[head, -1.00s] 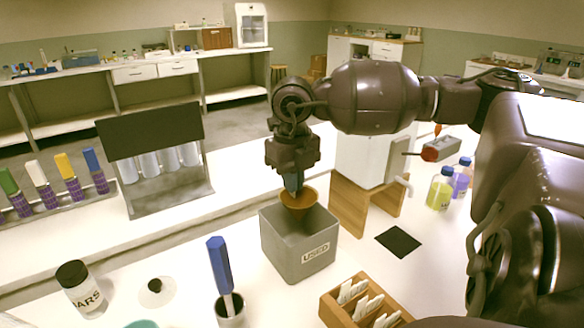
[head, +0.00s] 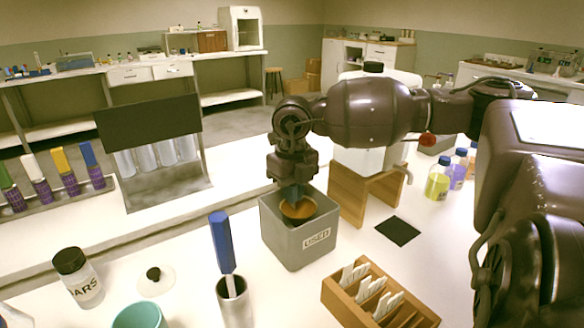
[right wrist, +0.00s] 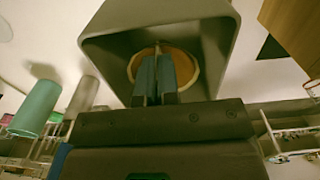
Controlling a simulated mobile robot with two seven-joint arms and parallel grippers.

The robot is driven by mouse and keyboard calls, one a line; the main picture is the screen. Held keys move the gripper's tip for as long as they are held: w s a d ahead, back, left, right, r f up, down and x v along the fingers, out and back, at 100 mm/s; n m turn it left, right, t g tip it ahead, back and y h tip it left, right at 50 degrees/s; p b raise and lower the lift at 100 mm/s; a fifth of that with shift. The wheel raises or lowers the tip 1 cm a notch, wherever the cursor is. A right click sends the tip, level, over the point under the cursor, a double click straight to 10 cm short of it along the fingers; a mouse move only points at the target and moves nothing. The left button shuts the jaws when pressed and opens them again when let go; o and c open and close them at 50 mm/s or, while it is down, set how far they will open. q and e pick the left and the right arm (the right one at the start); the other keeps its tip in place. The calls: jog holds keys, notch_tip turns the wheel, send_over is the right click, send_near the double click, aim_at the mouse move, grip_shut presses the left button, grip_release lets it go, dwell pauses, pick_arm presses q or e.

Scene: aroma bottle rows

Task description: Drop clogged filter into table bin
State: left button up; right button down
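The clogged filter (head: 300,211), a round orange-brown cup with a pale rim, is inside the mouth of the grey square bin (head: 285,238) marked USED on the table. My right gripper (head: 292,196) reaches down into the bin from above. Its blue fingers (right wrist: 154,80) are close together on the near edge of the filter in the right wrist view, where the filter (right wrist: 184,66) sits within the bin walls (right wrist: 150,18). The fingertips partly cover the filter. Whether it touches the bin floor cannot be told. My left gripper is not in view.
A wooden stand (head: 352,192) is close behind the bin at right. A wooden card box (head: 345,304), a grey cup with a blue-handled tool (head: 221,245) and a labelled jar (head: 78,278) stand in front. A black mat (head: 398,231) lies to the right.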

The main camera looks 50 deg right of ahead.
jog(key=c, duration=1.3)
grip_release()
notch_tip(320, 180, up, 11)
jog(key=shift+f+p, duration=0.1)
jog(key=shift+p, duration=0.55)
